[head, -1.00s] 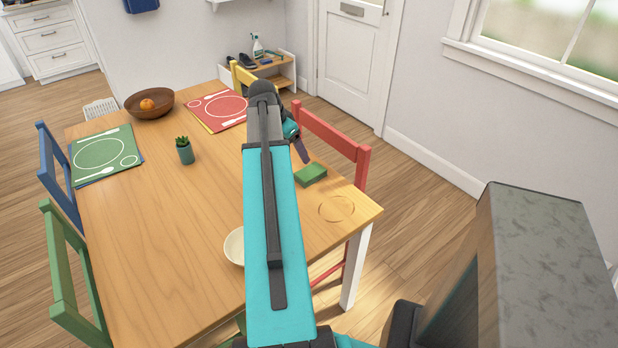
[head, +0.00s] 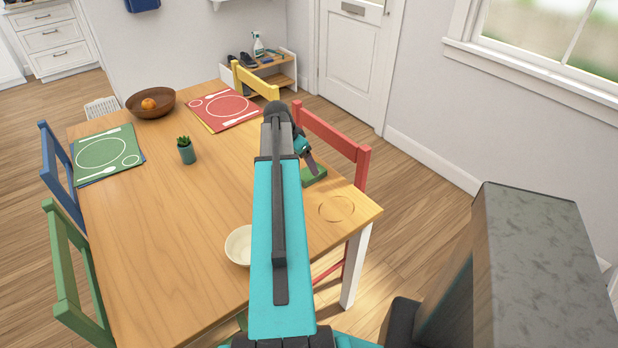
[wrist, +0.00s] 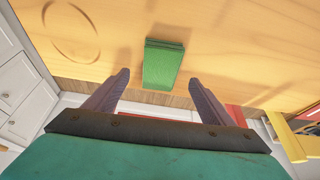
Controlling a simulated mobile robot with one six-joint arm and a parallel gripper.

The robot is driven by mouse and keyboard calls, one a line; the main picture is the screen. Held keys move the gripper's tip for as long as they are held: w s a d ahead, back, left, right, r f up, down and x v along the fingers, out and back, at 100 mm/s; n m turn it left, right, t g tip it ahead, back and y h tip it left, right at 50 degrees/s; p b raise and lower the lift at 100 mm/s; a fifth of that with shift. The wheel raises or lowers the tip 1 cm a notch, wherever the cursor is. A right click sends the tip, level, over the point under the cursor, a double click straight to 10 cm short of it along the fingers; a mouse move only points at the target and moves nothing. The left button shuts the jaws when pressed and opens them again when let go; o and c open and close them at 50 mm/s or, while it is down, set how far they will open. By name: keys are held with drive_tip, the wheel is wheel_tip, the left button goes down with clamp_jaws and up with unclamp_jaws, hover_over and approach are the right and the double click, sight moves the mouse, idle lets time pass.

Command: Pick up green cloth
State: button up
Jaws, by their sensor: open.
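The green cloth (head: 314,177) is a folded block lying on the wooden table (head: 190,230) near its right edge. In the head view my arm and gripper cover part of it. In the wrist view the cloth (wrist: 163,63) lies ahead of my gripper (wrist: 160,78), between the lines of the two fingers and nearer the right one. My gripper (head: 311,165) is open and empty. The fingers appear above the table, apart from the cloth.
A white bowl (head: 238,246) is left of my arm. A small plant (head: 186,150), a brown bowl with an orange (head: 150,103), and green (head: 95,160) and red (head: 222,105) placemats are farther off. A red chair (head: 335,140) stands close behind the cloth.

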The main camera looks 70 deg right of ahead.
sight(309, 172)
drive_tip(key=shift+s+d+f, duration=0.1)
drive_tip(key=shift+d+f, duration=0.1)
drive_tip(key=shift+f, duration=0.3)
drive_tip(key=shift+f, duration=0.1)
drive_tip(key=shift+p+x, duration=0.9)
drive_tip(key=shift+x, duration=1.6)
drive_tip(key=shift+d, duration=0.15)
drive_tip(key=c, duration=1.2)
